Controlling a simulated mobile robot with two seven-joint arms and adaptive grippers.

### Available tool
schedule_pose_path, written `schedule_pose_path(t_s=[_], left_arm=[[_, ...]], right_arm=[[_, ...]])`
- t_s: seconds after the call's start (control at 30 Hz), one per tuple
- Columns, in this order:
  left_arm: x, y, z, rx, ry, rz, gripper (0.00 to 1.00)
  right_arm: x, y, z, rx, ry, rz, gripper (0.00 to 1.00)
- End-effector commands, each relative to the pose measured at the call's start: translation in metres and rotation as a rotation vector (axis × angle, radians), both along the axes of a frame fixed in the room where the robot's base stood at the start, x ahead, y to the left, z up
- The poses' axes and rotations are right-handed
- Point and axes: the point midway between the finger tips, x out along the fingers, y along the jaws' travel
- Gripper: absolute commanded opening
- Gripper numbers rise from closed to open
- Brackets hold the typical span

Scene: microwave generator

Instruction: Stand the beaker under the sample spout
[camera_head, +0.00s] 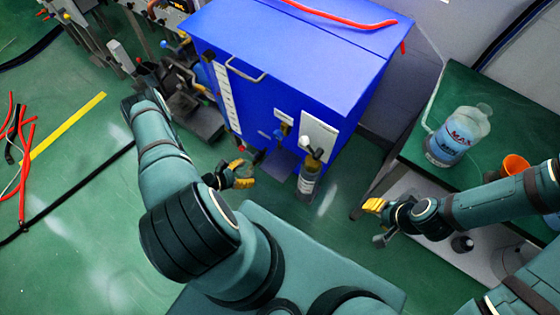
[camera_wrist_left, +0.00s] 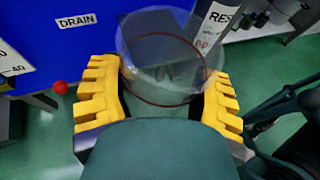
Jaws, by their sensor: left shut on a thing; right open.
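In the left wrist view, a clear beaker (camera_wrist_left: 160,85) with a thin red ring sits between the yellow fingers of my left gripper (camera_wrist_left: 163,105), which is shut on it. In the head view my left gripper (camera_head: 243,174) is low in front of the blue cabinet (camera_head: 290,60); the beaker is hard to make out there. A small valve fitting (camera_head: 284,130) is on the cabinet front, right of and above this gripper; I cannot tell clearly whether it is the sample spout. My right gripper (camera_head: 376,208) is open and empty, left of the green table.
A dark bottle (camera_head: 308,178) stands by the cabinet's front right corner. A small plate (camera_head: 280,163) juts out below the fitting. The green table (camera_head: 475,95) holds a clear jug (camera_head: 458,137) and an orange cup (camera_head: 515,165). Cables lie on the floor at left.

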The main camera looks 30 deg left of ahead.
Motion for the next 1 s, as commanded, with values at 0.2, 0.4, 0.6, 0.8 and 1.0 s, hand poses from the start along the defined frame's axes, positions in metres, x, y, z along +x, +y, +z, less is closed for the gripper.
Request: schedule_pose_path(t_s=[0.2, 0.4, 0.6, 0.8, 1.0], left_arm=[[0.049, -0.028, 0.000, -0.003, -0.002, -0.004, 0.26], [0.087, -0.050, 0.000, -0.001, -0.001, -0.004, 0.26], [0.105, -0.059, 0.000, -0.001, 0.001, -0.001, 0.26], [0.118, -0.067, 0.000, -0.001, 0.000, -0.003, 0.26], [0.119, -0.067, -0.032, -0.001, 0.002, -0.001, 0.26]], right_arm=[[0.001, 0.000, -0.004, 0.000, -0.002, -0.001, 0.47], [0.002, 0.000, -0.009, -0.001, -0.005, -0.002, 0.47], [0.002, 0.000, -0.010, -0.002, -0.005, -0.002, 0.47], [0.003, 0.000, -0.012, -0.002, -0.006, -0.003, 0.47], [0.005, -0.001, -0.027, -0.003, -0.011, -0.003, 0.47]])
